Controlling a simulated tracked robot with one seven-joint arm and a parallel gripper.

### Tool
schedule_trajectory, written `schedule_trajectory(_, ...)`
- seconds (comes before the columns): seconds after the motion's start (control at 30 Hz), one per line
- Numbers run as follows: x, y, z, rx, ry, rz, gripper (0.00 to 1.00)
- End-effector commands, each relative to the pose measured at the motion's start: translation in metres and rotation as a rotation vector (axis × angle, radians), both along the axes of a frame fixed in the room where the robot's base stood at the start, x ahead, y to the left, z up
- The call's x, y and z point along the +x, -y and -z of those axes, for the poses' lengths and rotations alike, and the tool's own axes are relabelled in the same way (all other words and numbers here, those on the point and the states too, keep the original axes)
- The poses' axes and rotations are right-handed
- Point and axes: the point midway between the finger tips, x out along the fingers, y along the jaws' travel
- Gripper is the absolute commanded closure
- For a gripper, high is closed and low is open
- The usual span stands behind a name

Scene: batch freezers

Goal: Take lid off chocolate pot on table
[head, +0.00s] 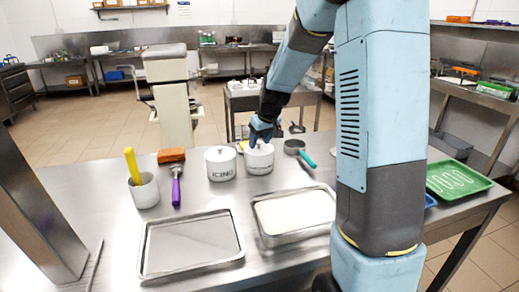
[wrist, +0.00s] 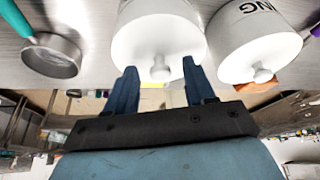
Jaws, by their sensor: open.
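A white pot (head: 259,162) stands on the metal table, to the right of a white pot marked ICING (head: 220,167). Its label cannot be read, so I cannot confirm it is the chocolate pot. Its white lid (wrist: 158,40) is on, with a round knob (wrist: 161,70) in the wrist view. My gripper (head: 261,138) is over this lid. In the wrist view my open gripper (wrist: 159,68) has one blue finger on each side of the knob. I see gaps beside the knob. The ICING pot (wrist: 258,42) also has its lid on.
A grey cup with a teal handle (head: 300,150) lies right of the pots. A purple-handled tool (head: 176,185), an orange block (head: 171,156) and a cup with a yellow handle (head: 145,191) are at left. Two metal trays (head: 190,270) (head: 290,239) lie in front.

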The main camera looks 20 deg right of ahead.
Motion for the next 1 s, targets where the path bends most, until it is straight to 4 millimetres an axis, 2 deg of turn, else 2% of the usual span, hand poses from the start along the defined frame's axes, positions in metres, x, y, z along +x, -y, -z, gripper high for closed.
schedule_trajectory(0.27,0.0012,-0.0009,0.0028,0.0,0.001,-0.001,0.46)
schedule_trajectory(0.83,0.0012,-0.0012,0.0025,0.0,0.001,-0.001,1.0)
schedule_trajectory(1.0,0.0012,-0.0012,0.0025,0.0,0.001,-0.001,1.0)
